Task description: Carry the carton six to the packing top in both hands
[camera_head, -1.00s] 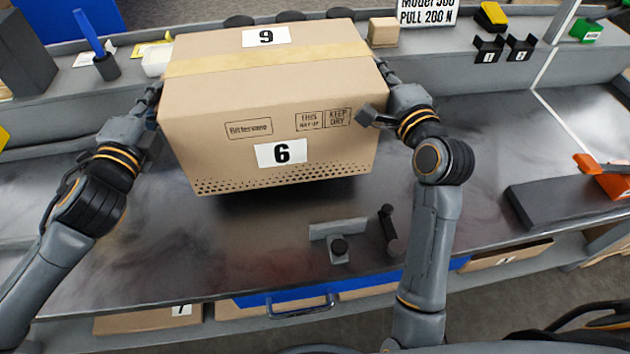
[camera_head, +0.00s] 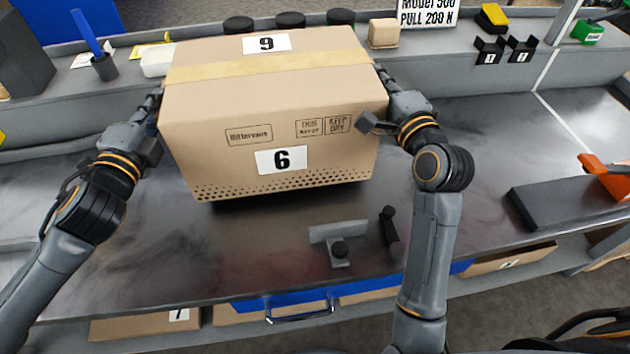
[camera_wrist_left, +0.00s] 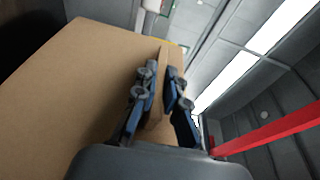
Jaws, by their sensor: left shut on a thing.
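The carton six (camera_head: 225,150) is a large brown box with tape across its top, a "6" label in front and a "9" label on top. It is level, just above or on the dark metal top (camera_head: 270,240); I cannot tell whether it touches. My left gripper (camera_head: 152,112) is at the carton's left side. In the left wrist view its blue fingers (camera_wrist_left: 158,95) are shut on an upright brown edge of the carton (camera_wrist_left: 85,85). My right gripper (camera_head: 375,95) is at the carton's right side, its fingers mostly hidden.
A grey T-shaped tool (camera_head: 338,238) and a black cylinder piece (camera_head: 389,230) lie in front of the carton. A dark slab (camera_head: 565,205) with an orange-handled tool (camera_head: 605,178) is at right. A raised shelf with small items runs behind.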

